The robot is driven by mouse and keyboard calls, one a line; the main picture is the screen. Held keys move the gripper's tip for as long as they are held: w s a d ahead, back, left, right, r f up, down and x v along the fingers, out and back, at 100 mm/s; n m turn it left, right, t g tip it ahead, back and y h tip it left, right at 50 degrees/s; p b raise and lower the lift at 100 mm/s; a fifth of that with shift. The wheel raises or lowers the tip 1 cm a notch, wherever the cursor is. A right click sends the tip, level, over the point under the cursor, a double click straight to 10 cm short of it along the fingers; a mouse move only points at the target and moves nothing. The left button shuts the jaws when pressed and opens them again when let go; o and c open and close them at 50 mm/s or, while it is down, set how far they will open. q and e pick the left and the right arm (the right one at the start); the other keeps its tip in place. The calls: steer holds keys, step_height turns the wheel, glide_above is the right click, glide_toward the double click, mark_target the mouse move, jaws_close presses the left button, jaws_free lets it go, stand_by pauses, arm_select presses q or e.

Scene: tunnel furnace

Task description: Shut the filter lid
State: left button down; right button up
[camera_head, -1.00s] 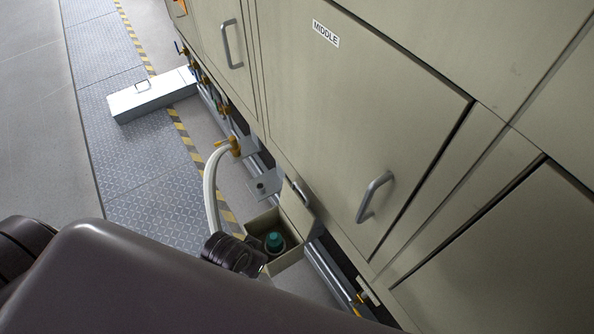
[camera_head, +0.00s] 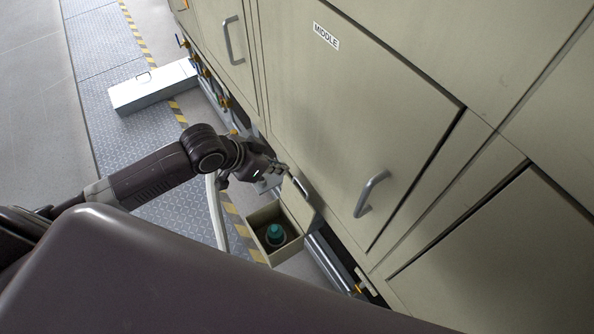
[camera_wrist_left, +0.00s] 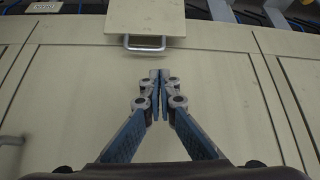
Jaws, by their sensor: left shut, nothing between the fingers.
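The filter box (camera_head: 262,217) is a beige open-topped box low beside the cabinet, with a teal-capped filter (camera_head: 275,232) inside. Its lid (camera_head: 297,203) stands raised on the cabinet side, with a grey handle (camera_head: 301,187). In the left wrist view the lid (camera_wrist_left: 140,16) is at the top, its handle (camera_wrist_left: 145,46) along the near edge. My left gripper (camera_head: 281,170) is by the lid's upper end, close to the cabinet. In the wrist view its fingers (camera_wrist_left: 160,76) are together, empty, and apart from the handle. My right gripper is not in view.
The cabinet door marked MIDDLE (camera_head: 370,110) has a protruding handle (camera_head: 371,193) right of the lid. A pale hose (camera_head: 216,215) runs left of the box, partly behind my arm. A grey metal box (camera_head: 155,87) sits on the walkway. Pipes run under the cabinet.

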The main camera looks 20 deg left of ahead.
arm_select(q)
steer(key=x, duration=0.9)
steer(key=shift+p, duration=0.35)
